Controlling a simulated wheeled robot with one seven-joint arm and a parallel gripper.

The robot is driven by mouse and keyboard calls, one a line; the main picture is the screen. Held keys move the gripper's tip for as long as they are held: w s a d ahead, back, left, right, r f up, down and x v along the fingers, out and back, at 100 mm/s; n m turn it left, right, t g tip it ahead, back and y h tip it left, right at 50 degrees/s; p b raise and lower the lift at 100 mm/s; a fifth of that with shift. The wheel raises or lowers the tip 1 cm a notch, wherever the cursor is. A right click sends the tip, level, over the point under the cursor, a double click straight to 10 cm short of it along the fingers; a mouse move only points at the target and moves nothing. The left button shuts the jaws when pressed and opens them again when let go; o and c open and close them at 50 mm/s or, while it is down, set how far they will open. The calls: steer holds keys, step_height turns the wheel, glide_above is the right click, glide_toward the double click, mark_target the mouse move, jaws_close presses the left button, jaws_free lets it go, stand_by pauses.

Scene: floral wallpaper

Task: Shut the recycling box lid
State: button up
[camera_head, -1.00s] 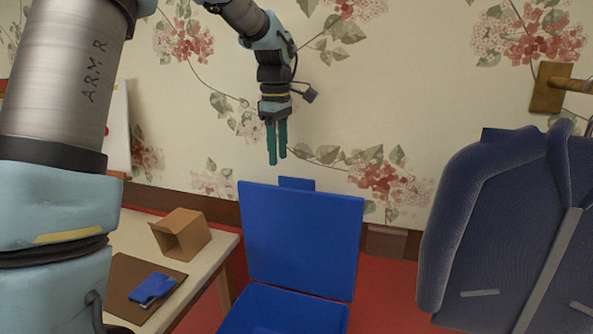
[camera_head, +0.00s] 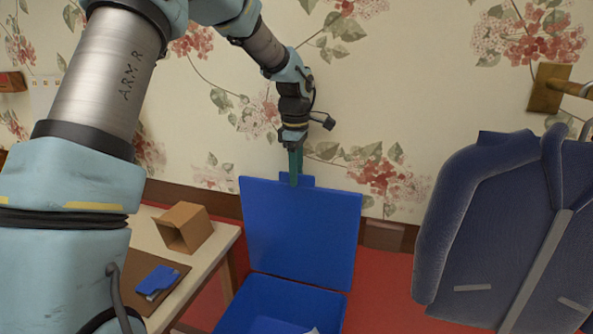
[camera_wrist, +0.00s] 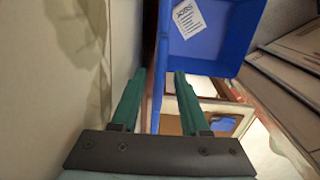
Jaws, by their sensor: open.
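The recycling box (camera_head: 262,300) is blue and stands open on the red floor. Its lid (camera_head: 300,235) stands upright at the back of the box, with a small tab on its top edge. My gripper (camera_head: 295,182) points down at the tab, overlapping it in the head view. In the wrist view my gripper (camera_wrist: 158,78) is open, its two green fingers apart, with the lid's thin blue edge (camera_wrist: 157,95) running between them. Whether either finger touches the lid cannot be told. The box's inside (camera_wrist: 215,45) shows a white printed sheet (camera_wrist: 188,18).
A pale table (camera_head: 218,248) at left holds a small open cardboard box (camera_head: 184,228) and a blue object (camera_head: 158,282) on a brown mat. A blue jacket (camera_head: 495,230) hangs at right. The floral wall (camera_head: 400,80) is close behind the lid.

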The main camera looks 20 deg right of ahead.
steer(key=shift+f, duration=0.25)
jaws_close()
stand_by(1.4)
